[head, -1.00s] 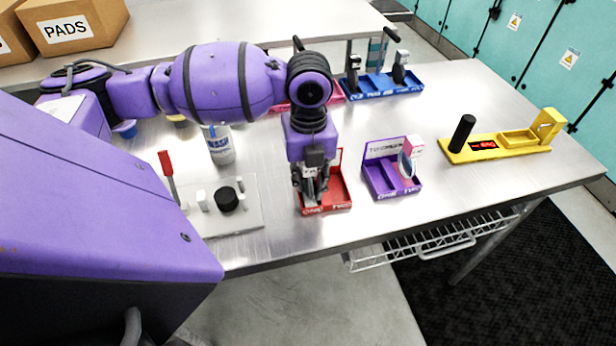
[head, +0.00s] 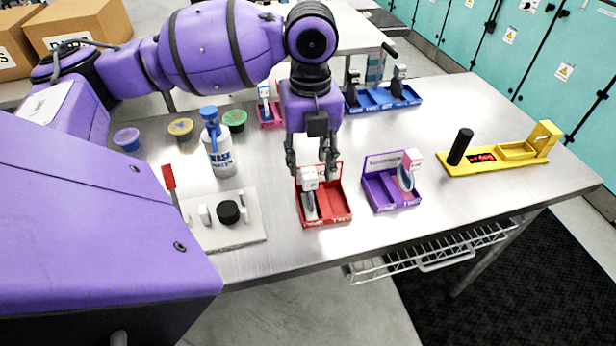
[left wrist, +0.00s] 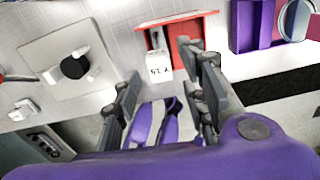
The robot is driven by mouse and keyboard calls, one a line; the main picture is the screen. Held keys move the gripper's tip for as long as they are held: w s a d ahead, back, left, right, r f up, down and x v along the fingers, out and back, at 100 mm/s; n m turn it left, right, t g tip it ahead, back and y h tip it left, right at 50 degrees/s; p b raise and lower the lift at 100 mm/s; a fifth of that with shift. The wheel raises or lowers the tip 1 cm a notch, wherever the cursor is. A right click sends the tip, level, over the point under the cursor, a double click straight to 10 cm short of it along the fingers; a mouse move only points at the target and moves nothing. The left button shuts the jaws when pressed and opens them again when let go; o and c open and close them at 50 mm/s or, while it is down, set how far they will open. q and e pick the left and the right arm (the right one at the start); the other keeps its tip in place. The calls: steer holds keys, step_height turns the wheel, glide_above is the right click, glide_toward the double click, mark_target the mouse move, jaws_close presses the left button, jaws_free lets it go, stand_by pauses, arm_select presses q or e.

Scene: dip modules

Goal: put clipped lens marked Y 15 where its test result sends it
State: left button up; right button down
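A white clip (head: 309,180) holding a dark-rimmed lens (head: 311,206) stands in the left compartment of the red tray (head: 341,215). Its right compartment looks empty. In the left wrist view the clip (left wrist: 158,66) shows an upside-down marking that looks like Y 15. My left gripper (head: 312,170) is open and empty, just above and behind the clip. In the left wrist view its fingers (left wrist: 165,88) are spread apart, with nothing between them. The yellow tester (head: 480,168) with a red display, too small to read, stands at the right. My right gripper is out of view.
The purple tray (head: 377,192) holds a pink-clipped lens (head: 409,172) on its right. The blue tray (head: 382,106) holds two clipped lenses; a pink tray (head: 268,122) holds another. A wash bottle (head: 219,150), small cups and a grey plate (head: 240,236) stand left.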

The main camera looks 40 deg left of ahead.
arm_select(q)
steer(key=shift+r, duration=1.2)
